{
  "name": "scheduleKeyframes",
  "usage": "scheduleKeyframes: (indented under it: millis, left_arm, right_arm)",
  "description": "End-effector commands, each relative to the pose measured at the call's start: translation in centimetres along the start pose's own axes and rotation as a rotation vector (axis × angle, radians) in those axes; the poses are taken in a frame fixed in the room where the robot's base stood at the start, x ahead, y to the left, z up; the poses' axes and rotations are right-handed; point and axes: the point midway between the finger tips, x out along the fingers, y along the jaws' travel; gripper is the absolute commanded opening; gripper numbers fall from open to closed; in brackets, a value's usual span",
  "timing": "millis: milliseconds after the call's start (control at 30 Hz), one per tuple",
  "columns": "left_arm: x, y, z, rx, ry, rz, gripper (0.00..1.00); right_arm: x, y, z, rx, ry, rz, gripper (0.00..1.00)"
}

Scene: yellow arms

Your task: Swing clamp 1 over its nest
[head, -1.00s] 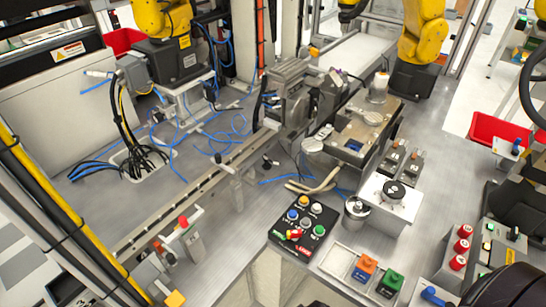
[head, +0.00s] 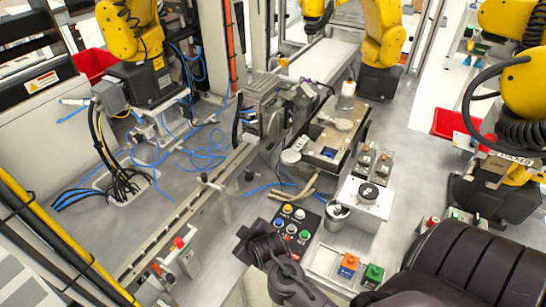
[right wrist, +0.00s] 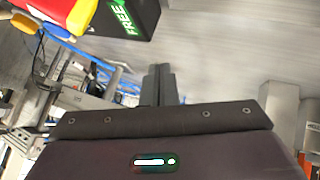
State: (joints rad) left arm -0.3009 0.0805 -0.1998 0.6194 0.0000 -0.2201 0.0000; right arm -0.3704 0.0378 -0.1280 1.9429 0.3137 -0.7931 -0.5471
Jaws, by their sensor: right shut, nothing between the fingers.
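Along the rail in the head view stands a grey post with a red knob (head: 179,242), and a smaller fixture with an orange-red part (head: 156,268) is beside it. I cannot read a number on either, so I cannot tell which part is clamp 1, and no nest is clearly recognisable. My right gripper (head: 243,236) is in front of the black button box (head: 296,222), to the right of the red-knobbed post and apart from it. In the right wrist view its fingers (right wrist: 158,72) are together and empty, above grey tabletop. My left gripper is not in view.
A red, yellow and blue object and a black box marked FREE (right wrist: 128,18) show in the wrist view. Bare metal table (head: 225,225) lies left of the button box.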

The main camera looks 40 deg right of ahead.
Motion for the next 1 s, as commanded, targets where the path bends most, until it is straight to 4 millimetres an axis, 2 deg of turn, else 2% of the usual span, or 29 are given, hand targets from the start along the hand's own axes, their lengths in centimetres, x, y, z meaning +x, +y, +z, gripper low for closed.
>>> scheduleKeyframes:
  millis: [100,200,300,433,633,1000]
  left_arm:
    - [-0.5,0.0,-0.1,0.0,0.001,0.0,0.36]
    - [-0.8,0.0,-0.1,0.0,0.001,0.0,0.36]
    - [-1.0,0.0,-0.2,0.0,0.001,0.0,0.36]
    - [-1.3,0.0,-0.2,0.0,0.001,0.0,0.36]
    - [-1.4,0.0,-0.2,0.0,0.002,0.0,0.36]
    - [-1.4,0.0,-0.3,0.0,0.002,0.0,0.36]
  right_arm:
    - [1.4,3.3,-2.2,-0.099,0.084,0.165,0.0]
    - [1.9,6.7,-3.9,-0.222,0.125,0.358,0.0]
    - [1.6,9.7,-5.2,-0.353,0.121,0.556,0.0]
    - [0.5,12.5,-6.2,-0.506,0.069,0.77,0.0]
    - [-1.0,14.4,-7.0,-0.644,-0.014,0.95,0.0]
    - [-1.3,14.7,-7.1,-0.672,-0.032,0.983,0.0]
